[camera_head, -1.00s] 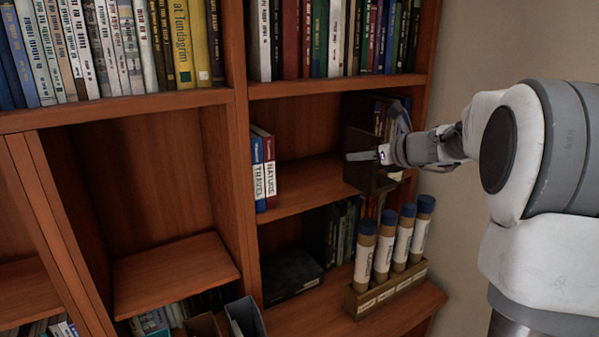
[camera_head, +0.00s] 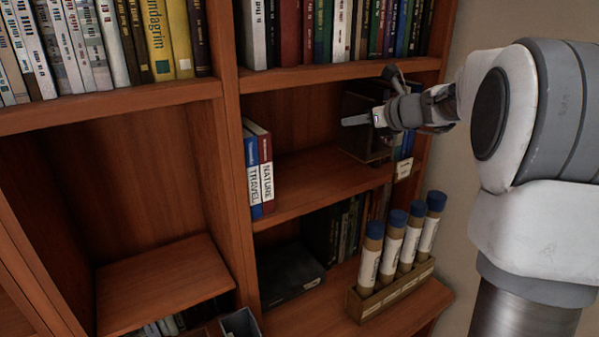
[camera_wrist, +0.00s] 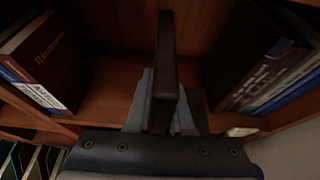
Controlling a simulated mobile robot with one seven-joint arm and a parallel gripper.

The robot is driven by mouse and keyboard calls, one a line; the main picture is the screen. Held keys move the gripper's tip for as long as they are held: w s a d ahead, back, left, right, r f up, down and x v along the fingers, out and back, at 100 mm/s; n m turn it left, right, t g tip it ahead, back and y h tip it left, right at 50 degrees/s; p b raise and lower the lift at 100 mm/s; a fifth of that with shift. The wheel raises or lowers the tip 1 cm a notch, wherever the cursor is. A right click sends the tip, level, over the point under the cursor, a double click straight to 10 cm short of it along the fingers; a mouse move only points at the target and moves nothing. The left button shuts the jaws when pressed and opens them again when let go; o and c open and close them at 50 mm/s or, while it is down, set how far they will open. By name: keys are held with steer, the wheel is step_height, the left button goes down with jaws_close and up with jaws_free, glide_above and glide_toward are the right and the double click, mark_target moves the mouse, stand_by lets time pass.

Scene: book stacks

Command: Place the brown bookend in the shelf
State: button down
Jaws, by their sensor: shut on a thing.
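The brown bookend (camera_head: 362,138) is a dark brown, blocky piece inside the right bay's middle shelf (camera_head: 310,178), towards its right end. My gripper (camera_head: 366,119) reaches in from the right and is shut on the bookend. In the wrist view the bookend (camera_wrist: 167,55) shows edge-on as an upright dark slab between my gripper's fingers (camera_wrist: 163,108). Books (camera_wrist: 275,78) stand to its right in the wrist view, with a gap between. I cannot tell whether the bookend's base touches the shelf board.
A blue book (camera_head: 253,172) and a red book (camera_head: 266,172) stand at the shelf's left end, with free board beside them. The shelf above is full of books. Below, several blue-capped tubes (camera_head: 393,245) stand in a wooden holder. The left bay's compartment (camera_head: 165,280) is empty.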

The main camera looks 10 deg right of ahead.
steer(key=shift+w+a+r, duration=0.1)
steer(key=shift+w+a, duration=0.15)
steer(key=shift+w, duration=0.05)
steer(key=shift+w+a+f+b, duration=0.15)
steer(key=shift+w+a+f, duration=0.75)
steer(key=shift+a+f, duration=0.85)
steer(key=shift+w+a+f+b, duration=0.15)
steer(key=shift+w+a+f, duration=0.7)
steer(key=shift+a+f, duration=0.85)
steer(key=shift+w+a+f+b, duration=0.15)
steer(key=shift+w+a+f, duration=0.75)
steer(key=shift+a+f, duration=0.8)
steer(key=shift+d+f, duration=0.25)
steer(key=shift+f, duration=0.1)
steer(key=c, duration=1.2)
jaws_free()
steer(key=shift+f, duration=0.15)
steer(key=o, duration=0.4)
steer(key=b+v, duration=0.1)
steer(key=v, duration=1.1)
